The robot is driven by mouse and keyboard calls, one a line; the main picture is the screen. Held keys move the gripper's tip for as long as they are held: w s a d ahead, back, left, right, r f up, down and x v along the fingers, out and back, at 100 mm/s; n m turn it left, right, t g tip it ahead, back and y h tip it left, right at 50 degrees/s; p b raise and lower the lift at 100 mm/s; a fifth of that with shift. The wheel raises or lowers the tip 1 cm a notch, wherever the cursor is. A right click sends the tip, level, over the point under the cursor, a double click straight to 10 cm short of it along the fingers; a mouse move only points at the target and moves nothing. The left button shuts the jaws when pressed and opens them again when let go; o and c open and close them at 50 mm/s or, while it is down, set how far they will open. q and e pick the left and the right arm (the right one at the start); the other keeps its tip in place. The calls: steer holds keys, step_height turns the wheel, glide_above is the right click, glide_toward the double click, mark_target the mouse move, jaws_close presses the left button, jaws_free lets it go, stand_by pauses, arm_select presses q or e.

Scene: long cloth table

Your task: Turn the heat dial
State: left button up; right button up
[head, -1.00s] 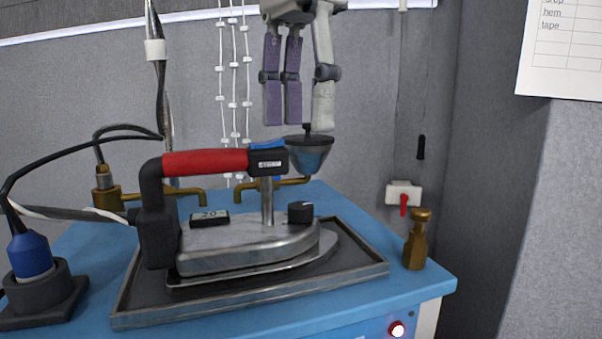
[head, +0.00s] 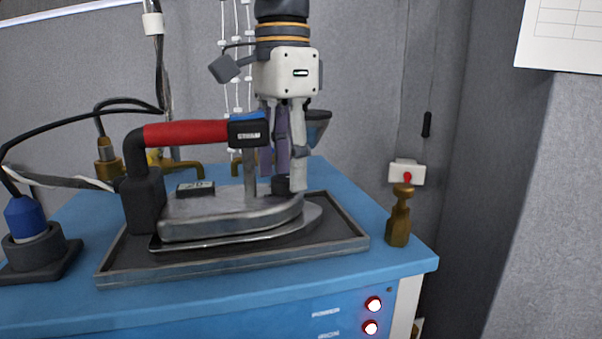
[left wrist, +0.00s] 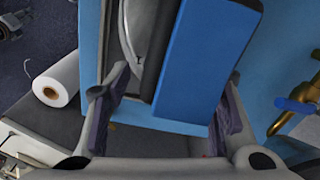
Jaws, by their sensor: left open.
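The heat dial (head: 281,186) is a small black knob on top of the front of the iron (head: 220,222), near the post of its handle. The iron has a red grip (head: 186,133) with a blue-topped black end. My left gripper (head: 280,176) hangs pointing down, open, with its fingertips around or just behind the dial. I cannot tell whether they touch it. In the left wrist view the open fingers (left wrist: 168,112) stand either side of the handle's blue end (left wrist: 205,50), which is close to the camera. The dial is not discernible there. My right gripper is not seen.
The iron rests in a grey tray (head: 240,263) on a blue bench (head: 330,285). A brass fitting (head: 399,220) stands at the right corner, and a blue plug in a black socket (head: 35,250) at the left. Brass taps (head: 180,164) are behind. A white roll (left wrist: 55,80) lies beyond.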

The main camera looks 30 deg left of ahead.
arm_select(q)
steer(key=shift+s+f, duration=0.1)
steer(key=shift+f, duration=0.35)
steer(key=shift+a, duration=0.1)
jaws_close()
steer(key=shift+m, duration=0.3)
steer(key=shift+m, duration=2.8)
